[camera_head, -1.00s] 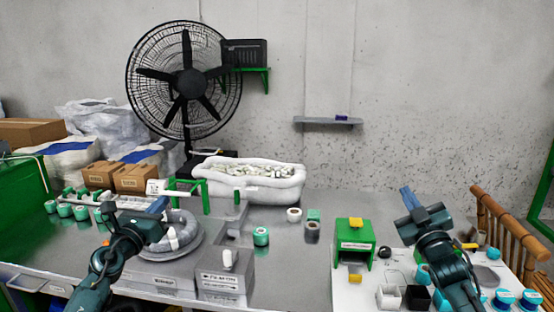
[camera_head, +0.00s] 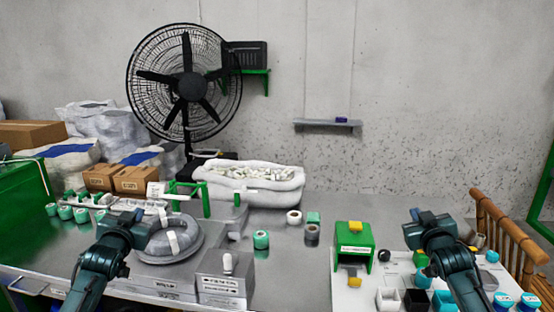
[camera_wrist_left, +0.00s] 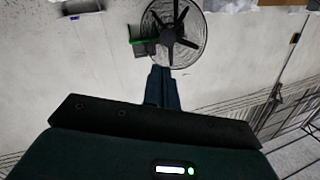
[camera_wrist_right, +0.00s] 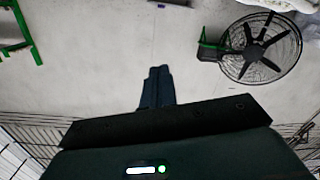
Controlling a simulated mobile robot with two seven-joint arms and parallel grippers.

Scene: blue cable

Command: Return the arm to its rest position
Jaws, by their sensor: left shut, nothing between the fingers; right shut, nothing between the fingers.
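My left gripper (camera_head: 138,216) is raised over the left part of the metal table, just left of the grey coil (camera_head: 176,240) on its round base. Its fingers are together and empty in the left wrist view (camera_wrist_left: 162,88). My right gripper (camera_head: 416,214) is raised above the white board on the right, to the right of the green dispenser. Its fingers are together and empty in the right wrist view (camera_wrist_right: 156,86). Both wrist views look toward the wall, with no table object near the fingers. No blue cable can be made out.
A green dispenser box (camera_head: 354,246) stands between the arms. A white padded basket (camera_head: 252,196) sits behind. Rolls of green tape (camera_head: 261,240) and small black and white boxes (camera_head: 416,300) are on the work surface. A bamboo rail (camera_head: 512,236) borders the right side. A fan (camera_head: 190,86) stands at the back.

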